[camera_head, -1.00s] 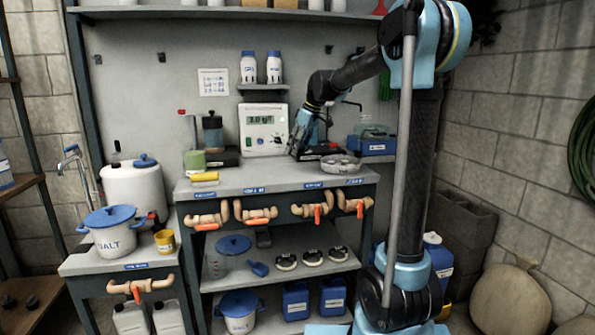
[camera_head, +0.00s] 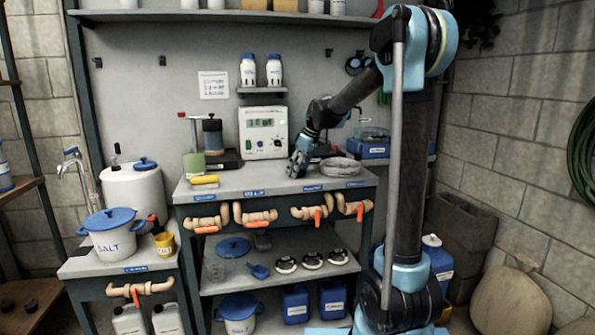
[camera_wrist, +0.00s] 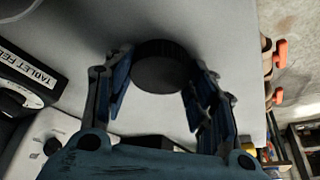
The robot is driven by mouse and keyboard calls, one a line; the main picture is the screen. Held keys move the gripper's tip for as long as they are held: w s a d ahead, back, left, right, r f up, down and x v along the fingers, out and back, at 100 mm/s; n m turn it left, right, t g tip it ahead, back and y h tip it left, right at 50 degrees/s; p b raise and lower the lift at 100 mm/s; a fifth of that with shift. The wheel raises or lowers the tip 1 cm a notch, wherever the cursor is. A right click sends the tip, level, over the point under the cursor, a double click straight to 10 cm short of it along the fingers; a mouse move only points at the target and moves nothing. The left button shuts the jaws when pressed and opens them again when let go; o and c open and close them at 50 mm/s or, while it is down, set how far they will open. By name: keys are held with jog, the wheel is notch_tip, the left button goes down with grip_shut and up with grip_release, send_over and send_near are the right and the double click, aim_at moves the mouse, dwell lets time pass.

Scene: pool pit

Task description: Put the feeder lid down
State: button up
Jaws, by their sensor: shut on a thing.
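The feeder lid (camera_wrist: 163,72) is a dark, round, thick disc between the fingers in the wrist view. My gripper (camera_wrist: 160,88) is shut on it, one finger at each side. Whether the lid touches the bench top is unclear. A dark body with a white label reading "TABLET FEE…" (camera_wrist: 28,76) shows at the left of the wrist view, partly cut off.
A round grey dish (camera_head: 340,168) stands right of my gripper. The white display box (camera_head: 264,132) is behind it to the left. The front middle of the bench top is clear.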

jog(key=o, duration=1)
jog(key=shift+o, duration=0.2)
jog(key=v, duration=1.2)
jog(key=s+d+f+m+h, duration=0.1)
jog(key=s+d+f+m, duration=0.25)
jog(key=s+d, duration=0.45)
jog(key=s+d+f+m+h, duration=0.15)
jog(key=s+d+f, duration=0.3)
jog(key=s, duration=0.75)
jog(key=s+d+f+m, duration=0.3)
jog(key=s+f, duration=0.6)
jog(key=s+d+f+m+h, duration=0.1)
jog(key=s+d+f+m, duration=0.3)
jog(key=s+f, duration=0.5)
jog(key=shift+s+f, duration=0.25)
jog(key=shift+s, duration=0.05)
jog(key=shift+d, duration=0.1)
